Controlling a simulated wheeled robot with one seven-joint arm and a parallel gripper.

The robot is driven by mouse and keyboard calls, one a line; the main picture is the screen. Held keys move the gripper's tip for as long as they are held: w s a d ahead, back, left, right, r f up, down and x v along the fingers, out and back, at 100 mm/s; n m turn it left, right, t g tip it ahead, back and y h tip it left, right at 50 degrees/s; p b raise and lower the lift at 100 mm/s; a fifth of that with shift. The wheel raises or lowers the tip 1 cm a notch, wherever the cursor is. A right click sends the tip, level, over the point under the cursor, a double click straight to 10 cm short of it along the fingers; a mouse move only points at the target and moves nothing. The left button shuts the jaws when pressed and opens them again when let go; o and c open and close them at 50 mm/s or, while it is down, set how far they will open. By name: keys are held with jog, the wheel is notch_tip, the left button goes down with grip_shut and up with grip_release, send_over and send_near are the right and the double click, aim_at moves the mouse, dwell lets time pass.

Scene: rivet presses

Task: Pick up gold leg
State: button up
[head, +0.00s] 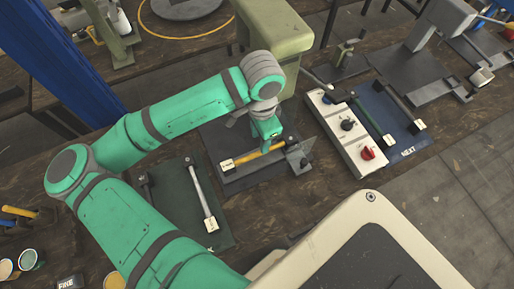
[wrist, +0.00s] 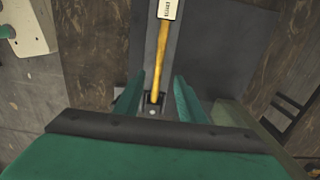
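The gold leg (head: 250,157) is a thin yellow rod with a white tag (head: 227,164) at its left end. It lies on a dark fixture (head: 250,177) under the green press. The leg also shows in the wrist view (wrist: 161,65), its tag end at the top and its dark end between my fingers. My gripper (head: 267,139) is over the leg's right part, pointing down. In the wrist view my gripper (wrist: 158,98) has its two green fingers apart, one on each side of the leg, with gaps visible. I cannot tell how far down the fingers reach.
A clear plate (head: 300,152) stands at the fixture's right end. The press body (head: 275,35) rises behind. A silver rod (head: 201,195) lies on a dark mat at left. A white control box (head: 346,130) and a blue NEXT mat (head: 402,137) with rods are right.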

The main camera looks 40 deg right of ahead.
aim_at(260, 154)
jog(key=shift+s+f, duration=0.25)
jog(key=shift+f, duration=1)
jog(key=shift+w+a+f, duration=0.1)
jog(key=shift+f, duration=1.2)
jog(key=shift+w+a+f, duration=0.1)
jog(key=shift+f, duration=1.2)
jog(key=shift+c, duration=0.5)
grip_shut()
